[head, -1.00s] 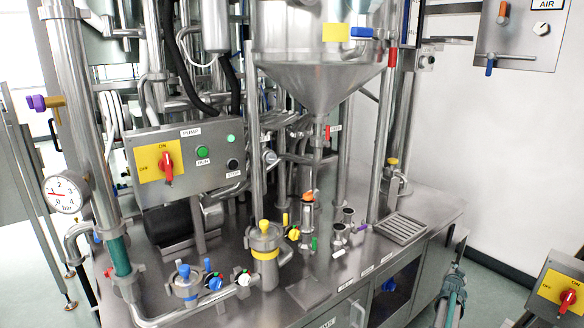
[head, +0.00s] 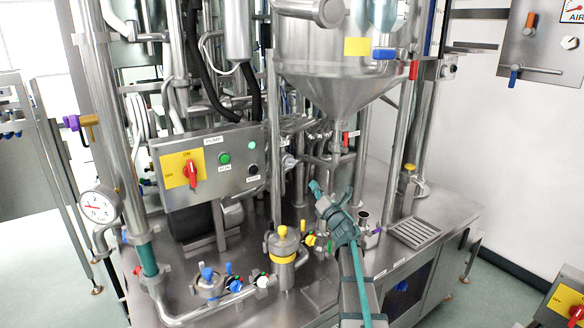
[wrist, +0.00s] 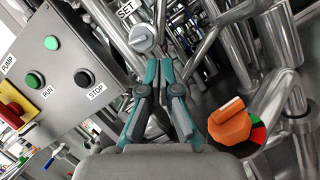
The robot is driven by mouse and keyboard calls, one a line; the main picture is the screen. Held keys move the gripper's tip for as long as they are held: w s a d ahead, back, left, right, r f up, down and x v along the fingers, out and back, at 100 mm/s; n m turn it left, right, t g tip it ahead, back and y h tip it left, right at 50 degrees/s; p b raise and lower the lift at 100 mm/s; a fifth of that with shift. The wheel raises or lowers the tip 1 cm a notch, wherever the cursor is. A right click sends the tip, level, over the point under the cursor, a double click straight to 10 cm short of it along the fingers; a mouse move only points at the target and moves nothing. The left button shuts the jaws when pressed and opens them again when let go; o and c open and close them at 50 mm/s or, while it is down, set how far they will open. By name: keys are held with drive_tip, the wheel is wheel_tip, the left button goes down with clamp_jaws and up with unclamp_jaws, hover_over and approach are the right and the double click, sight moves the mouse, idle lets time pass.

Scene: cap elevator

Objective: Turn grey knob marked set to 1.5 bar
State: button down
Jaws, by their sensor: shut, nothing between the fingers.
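The grey knob (wrist: 140,38) labelled SET is at the top of the wrist view, just beyond my fingertips. In the head view a small grey knob (head: 289,162), right of the pump panel, looks like the same one. My gripper (wrist: 158,64) has teal fingers closed together with nothing between them. It points toward the knob, and I cannot tell whether it touches. In the head view my gripper (head: 315,187) is below and right of the knob. A round bar gauge (head: 99,206) stands at the left; its exact reading is too small to tell.
The pump panel (head: 207,170) with its red switch is left of the knob. An orange knob (wrist: 232,122) is right of my fingers. Steel pipes crowd behind. The hopper (head: 335,75) hangs above, and yellow-capped and blue-capped valves stand on the steel top.

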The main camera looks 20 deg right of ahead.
sight(290, 163)
drive_tip(key=w+a+r+n+p, duration=0.1)
drive_tip(key=w+a, duration=0.1)
drive_tip(key=w, duration=0.1)
drive_tip(key=w+a+r+n+y+p, duration=0.1)
drive_tip(key=w+a+n+p, duration=0.1)
drive_tip(key=w, duration=0.1)
drive_tip(key=w+a+n+y+p, duration=0.1)
drive_tip(key=w+a+n, duration=0.1)
drive_tip(key=w, duration=0.1)
drive_tip(key=shift+w+r+g, duration=0.3)
drive_tip(key=shift+w+r, duration=0.05)
drive_tip(key=shift+r, duration=0.05)
drive_tip(key=shift+a, duration=0.1)
